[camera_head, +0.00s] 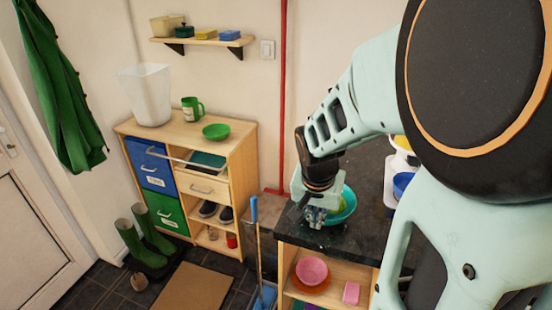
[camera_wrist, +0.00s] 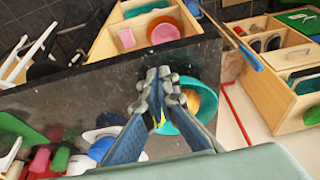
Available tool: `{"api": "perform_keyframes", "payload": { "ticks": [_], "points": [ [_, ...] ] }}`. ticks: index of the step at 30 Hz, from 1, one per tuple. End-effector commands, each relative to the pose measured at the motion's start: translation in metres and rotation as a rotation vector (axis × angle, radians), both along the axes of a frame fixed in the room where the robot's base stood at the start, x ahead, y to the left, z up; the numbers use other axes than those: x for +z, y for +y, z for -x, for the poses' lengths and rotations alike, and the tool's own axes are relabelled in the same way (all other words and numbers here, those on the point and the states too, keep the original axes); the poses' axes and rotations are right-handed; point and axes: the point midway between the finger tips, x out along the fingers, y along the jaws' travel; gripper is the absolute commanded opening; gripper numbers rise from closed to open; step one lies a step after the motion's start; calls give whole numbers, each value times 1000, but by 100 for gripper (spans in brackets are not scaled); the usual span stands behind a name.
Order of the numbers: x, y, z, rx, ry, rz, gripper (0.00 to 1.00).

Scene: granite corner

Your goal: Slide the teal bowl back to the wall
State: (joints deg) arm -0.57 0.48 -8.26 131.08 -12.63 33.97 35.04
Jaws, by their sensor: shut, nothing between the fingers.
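The teal bowl (camera_head: 349,204) stands on the dark granite counter (camera_head: 300,232), partly hidden behind my gripper in the head view. It also shows in the wrist view (camera_wrist: 188,82), beside and partly behind my fingers, with something yellow-orange inside. My gripper (camera_head: 316,216) points down at the counter on the near left side of the bowl. In the wrist view my gripper (camera_wrist: 161,88) has its fingertips together with nothing between them. The fingertips are close to the bowl's rim; I cannot tell whether they touch it.
White and blue items (camera_head: 402,182) stand further right on the counter. Below it, a shelf holds a pink bowl (camera_head: 311,270). A blue-handled broom (camera_head: 254,215) leans near the counter's left end. A wooden cabinet (camera_head: 240,165) stands left. A red pipe (camera_head: 283,100) runs down the wall.

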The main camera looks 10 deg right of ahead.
Motion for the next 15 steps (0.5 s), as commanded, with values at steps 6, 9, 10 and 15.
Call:
{"api": "perform_keyframes", "payload": {
  "ticks": [6, 9, 10, 15],
  "points": [
    [-26, -3, -4, -2, 4, -1, 0],
    [-43, -6, -8, -2, 2, -1, 0],
    [-48, -7, -10, -1, 2, -1, 0],
    [-76, -11, -17, -2, 2, -1, 0]
  ]
}}
